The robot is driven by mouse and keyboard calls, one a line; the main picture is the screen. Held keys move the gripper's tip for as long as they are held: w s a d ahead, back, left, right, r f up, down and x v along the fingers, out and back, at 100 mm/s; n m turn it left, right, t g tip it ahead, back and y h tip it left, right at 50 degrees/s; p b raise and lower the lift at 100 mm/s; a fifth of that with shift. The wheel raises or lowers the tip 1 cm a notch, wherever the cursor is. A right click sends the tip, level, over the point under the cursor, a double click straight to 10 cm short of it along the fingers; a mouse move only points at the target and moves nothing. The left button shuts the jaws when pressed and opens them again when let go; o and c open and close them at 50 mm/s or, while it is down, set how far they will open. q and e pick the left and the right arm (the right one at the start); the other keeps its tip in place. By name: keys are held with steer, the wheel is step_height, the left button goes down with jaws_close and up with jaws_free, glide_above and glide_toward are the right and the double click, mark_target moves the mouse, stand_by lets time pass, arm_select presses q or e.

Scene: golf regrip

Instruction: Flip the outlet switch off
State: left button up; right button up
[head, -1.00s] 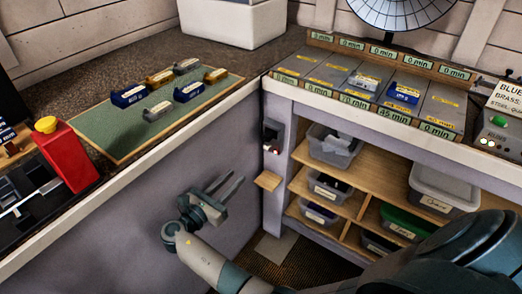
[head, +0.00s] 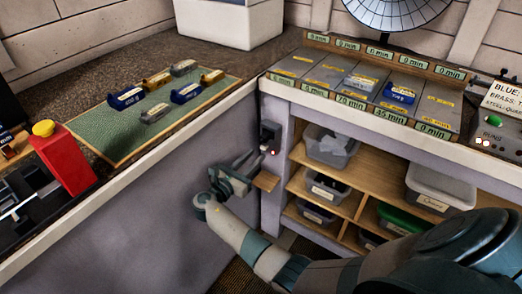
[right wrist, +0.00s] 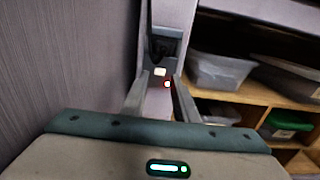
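The outlet (head: 268,134) is a dark unit on the narrow grey post at the corner between the two benches. Below its socket are a small pale switch (right wrist: 160,72) and a red light (right wrist: 167,84), seen in the right wrist view. My right gripper (head: 254,157) is just left of the outlet, its fingers pointing at the post. In the right wrist view its fingers (right wrist: 160,76) are apart with nothing between them, and the switch shows in the gap beyond. I cannot tell whether a fingertip touches it. My left gripper is not in view.
A small wooden ledge (head: 266,181) juts out just below the right gripper. Shelves with grey bins (head: 330,148) stand right of the post.

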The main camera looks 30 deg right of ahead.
mark_target(265, 147)
steer(key=shift+x, duration=2.5)
jaws_close()
